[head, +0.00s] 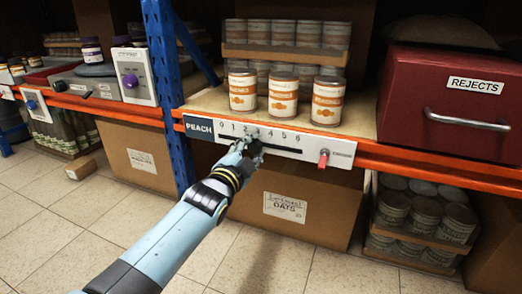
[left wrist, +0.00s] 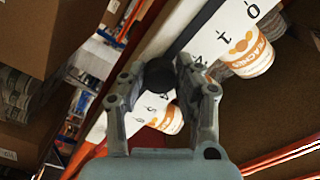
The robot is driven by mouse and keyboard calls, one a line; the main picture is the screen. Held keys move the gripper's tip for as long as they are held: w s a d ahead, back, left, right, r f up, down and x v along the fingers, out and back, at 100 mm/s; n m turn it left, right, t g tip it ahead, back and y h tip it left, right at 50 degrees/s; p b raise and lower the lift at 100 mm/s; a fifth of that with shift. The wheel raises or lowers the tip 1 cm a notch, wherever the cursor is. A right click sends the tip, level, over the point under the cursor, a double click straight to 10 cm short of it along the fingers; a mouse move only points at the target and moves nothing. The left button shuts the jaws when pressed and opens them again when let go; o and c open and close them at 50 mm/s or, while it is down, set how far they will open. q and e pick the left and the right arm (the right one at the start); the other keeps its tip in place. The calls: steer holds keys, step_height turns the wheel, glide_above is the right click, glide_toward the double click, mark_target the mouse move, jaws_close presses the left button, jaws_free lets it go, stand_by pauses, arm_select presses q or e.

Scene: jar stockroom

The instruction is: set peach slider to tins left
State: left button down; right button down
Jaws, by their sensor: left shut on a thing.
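The peach slider (head: 302,152) is a pale strip on the shelf edge, with a dark PEACH label, a dark slot and numbers from 0 to 6. My left gripper (head: 252,152) is at the slot, below about 2 and 3. In the left wrist view my left gripper (left wrist: 158,82) is shut on the slider's dark round knob (left wrist: 158,73). The fingers hide part of the numbers, so I cannot tell its exact mark. Three tins with orange and white labels stand above the strip: left (head: 242,92), middle (head: 283,93), right (head: 327,100). My right gripper is not in view.
A red knob (head: 323,158) sits at the strip's right end. Greyish tins (head: 285,33) stand behind the three tins. A red REJECTS box (head: 450,100) is on the right, a blue upright (head: 168,90) on the left. A cardboard oats box (head: 300,205) is below.

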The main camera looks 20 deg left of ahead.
arm_select(q)
steer(key=c, duration=0.9)
jaws_free()
steer(key=shift+d, duration=0.1)
steer(key=shift+c, duration=0.2)
steer(key=s, duration=1.2)
steer(key=shift+a, duration=0.25)
steer(key=shift+f, duration=0.1)
